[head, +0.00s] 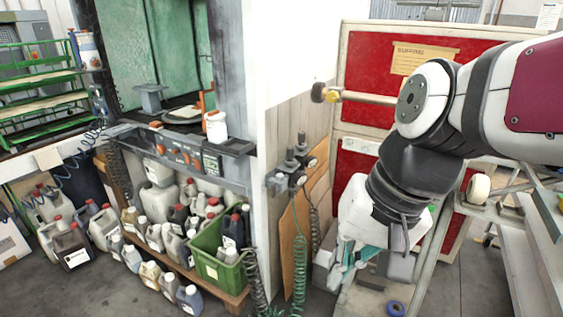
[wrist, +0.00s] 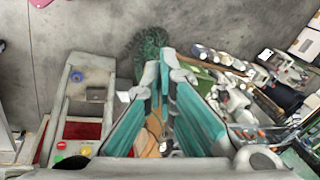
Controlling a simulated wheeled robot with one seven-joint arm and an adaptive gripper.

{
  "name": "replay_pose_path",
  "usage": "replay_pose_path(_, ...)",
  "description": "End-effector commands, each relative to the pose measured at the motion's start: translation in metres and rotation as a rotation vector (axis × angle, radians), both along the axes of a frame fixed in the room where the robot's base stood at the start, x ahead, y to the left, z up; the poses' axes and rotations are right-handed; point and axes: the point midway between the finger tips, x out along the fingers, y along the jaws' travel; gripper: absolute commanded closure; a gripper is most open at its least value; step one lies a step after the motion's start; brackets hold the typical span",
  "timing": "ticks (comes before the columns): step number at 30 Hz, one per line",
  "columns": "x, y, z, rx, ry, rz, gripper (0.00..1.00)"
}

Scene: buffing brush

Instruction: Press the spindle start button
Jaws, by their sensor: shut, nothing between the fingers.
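In the wrist view a green button (wrist: 60,145), a red button (wrist: 86,150) and a yellow button (wrist: 57,158) sit at the lower left, beside a red panel. No label on them is readable, so I cannot tell which one starts the spindle. In the head view the buttons are hidden or too small to make out. My gripper (wrist: 161,70) is shut and empty, its teal fingers close together at the tips. In the wrist view it is apart from the buttons, to their right. In the head view my gripper (head: 345,265) hangs low in front of the red-panelled machine (head: 365,108).
A buffing spindle (head: 350,97) juts from the machine. A blue ring (head: 396,308) lies low near my arm. A grey metal shelf (head: 525,225) stands at the right. Bottles and a green crate (head: 218,262) crowd the left. Coiled green hoses (head: 299,265) hang by the wall.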

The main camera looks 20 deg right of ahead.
Motion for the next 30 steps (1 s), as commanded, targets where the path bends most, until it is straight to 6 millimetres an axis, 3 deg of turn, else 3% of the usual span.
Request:
replay_pose_path(1,0.017,-0.003,-0.025,0.095,0.059,-0.144,1.00)
replay_pose_path(5,0.054,-0.008,-0.057,0.365,0.176,-0.521,1.00)
replay_pose_path(8,0.087,-0.024,-0.077,0.585,0.251,-0.808,1.00)
replay_pose_path(11,0.121,-0.052,-0.095,0.815,0.309,-1.089,1.00)
replay_pose_path(16,0.166,-0.132,-0.128,1.250,0.367,-1.534,1.00)
replay_pose_path(20,0.178,-0.209,-0.154,1.590,0.369,-1.804,1.00)
replay_pose_path(24,0.168,-0.284,-0.180,1.917,0.340,-1.995,1.00)
replay_pose_path(27,0.155,-0.325,-0.195,2.103,0.309,-2.074,1.00)
replay_pose_path(30,0.143,-0.353,-0.206,2.232,0.280,-2.116,1.00)
